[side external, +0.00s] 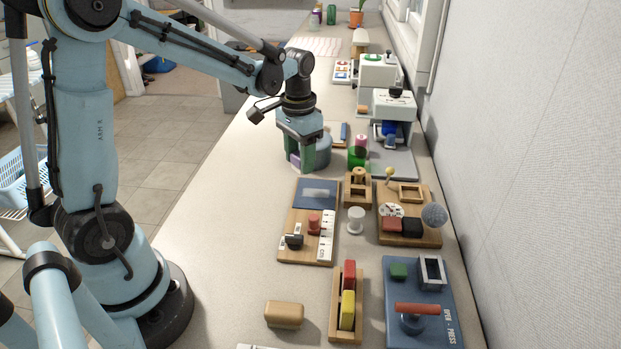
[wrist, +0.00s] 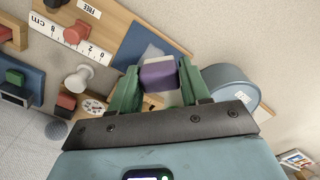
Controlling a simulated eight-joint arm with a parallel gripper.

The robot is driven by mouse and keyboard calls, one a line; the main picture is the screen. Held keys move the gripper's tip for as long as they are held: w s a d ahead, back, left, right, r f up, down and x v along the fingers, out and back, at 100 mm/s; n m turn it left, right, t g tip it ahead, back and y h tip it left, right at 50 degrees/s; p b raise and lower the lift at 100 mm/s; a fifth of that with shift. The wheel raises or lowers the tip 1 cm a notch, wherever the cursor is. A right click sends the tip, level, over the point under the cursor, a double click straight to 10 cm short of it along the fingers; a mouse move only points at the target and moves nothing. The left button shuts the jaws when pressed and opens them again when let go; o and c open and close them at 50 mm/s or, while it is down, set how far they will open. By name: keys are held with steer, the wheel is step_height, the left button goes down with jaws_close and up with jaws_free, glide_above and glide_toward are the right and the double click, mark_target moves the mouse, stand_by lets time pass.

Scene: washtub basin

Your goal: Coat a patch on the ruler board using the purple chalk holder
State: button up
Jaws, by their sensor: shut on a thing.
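My gripper (side external: 293,157) is shut on the purple chalk holder (wrist: 158,74), which sits between the green fingers in the wrist view. A pale end shows on the holder in that view. In the side view only a small purple part of the holder (side external: 295,161) shows below the fingers. The ruler board (side external: 303,254) is a wooden board nearer the side camera than my gripper. It carries a dark blue panel (side external: 325,205) with a pale grey patch (side external: 315,191), a white ruler strip (side external: 325,240) and a red knob (side external: 314,222). The holder appears apart from the panel.
A grey-blue round tub (side external: 322,152) stands right beside my gripper. A white spool (side external: 355,220) and a small wooden stand (side external: 358,188) are right of the board. A wooden rack (side external: 335,312) with red and yellow blocks stands nearer. The counter left of the board is clear.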

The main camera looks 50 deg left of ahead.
mark_target(300, 192)
step_height(300, 192, down, 6)
steer(key=shift+r, duration=0.1)
steer(key=shift+w+d+f, duration=0.2)
steer(key=shift+w+d, duration=0.85)
steer(key=shift+w, duration=0.05)
steer(key=shift+c, duration=0.4)
steer(key=shift+w+d, duration=1.3)
steer(key=shift+d, duration=0.05)
steer(key=shift+r, duration=0.15)
steer(key=shift+s+a, duration=0.3)
steer(key=shift+a, duration=0.1)
steer(key=shift+s+a, duration=2.1)
steer(key=shift+s, duration=0.05)
steer(key=shift+d+r, duration=0.1)
steer(key=shift+r, duration=3.8)
